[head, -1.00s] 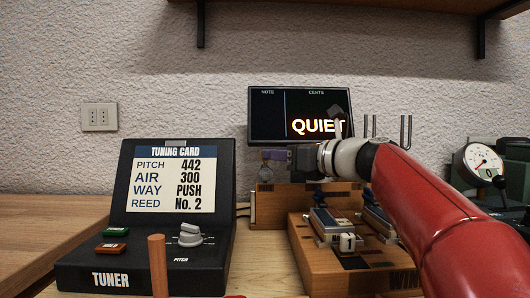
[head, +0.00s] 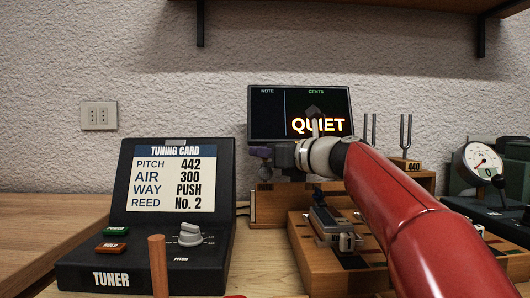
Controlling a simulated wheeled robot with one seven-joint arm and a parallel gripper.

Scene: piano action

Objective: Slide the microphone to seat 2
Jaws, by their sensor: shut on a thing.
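My gripper (head: 264,153) is in front of the lower left of the dark display, above a wooden block (head: 266,204). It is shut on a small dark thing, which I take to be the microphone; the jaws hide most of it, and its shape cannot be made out. The wooden reed board (head: 305,252) stands in front, with a metal reed unit (head: 328,222) on its left part. My red arm covers the board's right part. No seat marked 2 can be read.
The display (head: 267,115) reads QUIET. The tuner (head: 75,262) stands at left, its card reading Reed No. 2. A tuning fork (head: 405,135) marked 440 and a gauge (head: 482,162) are at right. An upright wooden rod (head: 158,265) is in front.

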